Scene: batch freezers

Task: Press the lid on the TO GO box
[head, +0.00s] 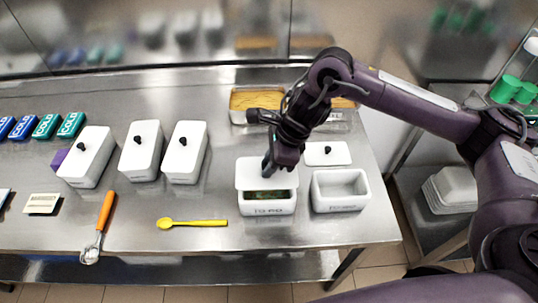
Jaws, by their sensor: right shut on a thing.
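The white TO GO box (267,209) stands near the front edge of the steel table, right of the middle, with dark lettering on its front. A white lid (250,177) sits over its back part, and a gap at the front shows greenish contents inside. I cannot tell whether the lid touches the rim. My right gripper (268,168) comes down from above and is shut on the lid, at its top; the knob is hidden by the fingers. My left gripper is not in view.
An open, empty white box (340,190) stands close on the right, with a loose lid (327,153) behind it. A yellow spoon (192,223) and an orange-handled scoop (99,226) lie at left. Several lidded white boxes (185,163) stand farther left. A pan (258,100) is behind.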

